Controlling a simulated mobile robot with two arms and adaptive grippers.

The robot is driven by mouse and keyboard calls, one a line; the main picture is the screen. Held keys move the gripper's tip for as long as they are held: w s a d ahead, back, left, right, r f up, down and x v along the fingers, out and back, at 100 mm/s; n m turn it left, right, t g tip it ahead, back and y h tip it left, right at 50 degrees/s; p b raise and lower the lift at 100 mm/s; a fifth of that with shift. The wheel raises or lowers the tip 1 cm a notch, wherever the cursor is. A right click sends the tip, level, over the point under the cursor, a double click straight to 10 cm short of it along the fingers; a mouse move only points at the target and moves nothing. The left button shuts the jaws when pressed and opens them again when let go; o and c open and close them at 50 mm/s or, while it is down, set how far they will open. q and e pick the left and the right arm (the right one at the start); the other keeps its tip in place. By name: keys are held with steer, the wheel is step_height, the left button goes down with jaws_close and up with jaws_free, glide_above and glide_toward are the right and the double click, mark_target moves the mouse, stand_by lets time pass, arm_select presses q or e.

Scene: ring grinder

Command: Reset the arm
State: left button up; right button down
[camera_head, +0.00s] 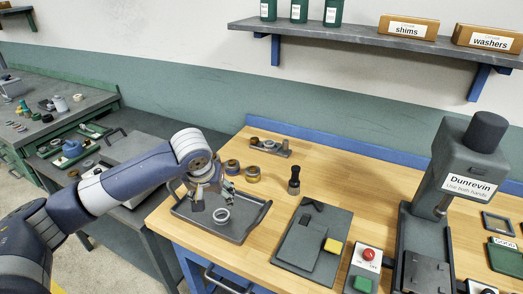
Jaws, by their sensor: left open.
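My left arm (130,180) comes in from the left and reaches over the dark grey tray (262,212) on the wooden bench. My left gripper (213,196) points down, open, above the left part of the tray. A light metal ring (222,216) lies in the tray just below the gripper's fingers; nothing shows between the fingers. My right gripper is not in view.
Several dark and brass-coloured rings (252,174) lie behind the tray. A black-handled tool (294,180) stands upright to the right. A grey fixture plate (312,245), a switch box (366,268) and the Dunrevin press (460,170) fill the right. Bare wood (360,195) lies between.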

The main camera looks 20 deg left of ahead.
arm_select(q)
steer(key=s+d+f+m, duration=0.1)
steer(key=s+d+f, duration=0.1)
steer(key=d+f, duration=0.1)
steer(key=s+d+f+m+h, duration=0.1)
steer(key=s+d+f+m, duration=0.1)
steer(key=d, duration=0.3)
steer(key=s+d+f+m+h, duration=0.1)
steer(key=s+d+f, duration=0.2)
steer(key=d+f, duration=0.1)
steer(key=shift+d+f+m, duration=0.35)
steer(key=shift+d+m, duration=0.05)
steer(key=shift+d, duration=0.15)
steer(key=s+d+f+m+h, duration=0.1)
steer(key=s+d+f, duration=0.3)
steer(key=s, duration=0.4)
steer(key=s+a+f+y, duration=0.15)
steer(key=s+a, duration=0.25)
steer(key=s, duration=0.7)
step_height(320, 180, down, 27)
steer(key=s+g, duration=0.2)
steer(key=s+a+f+g, duration=0.1)
steer(key=s+a+f, duration=0.2)
steer(key=s+f, duration=1.4)
steer(key=shift+b, duration=0.35)
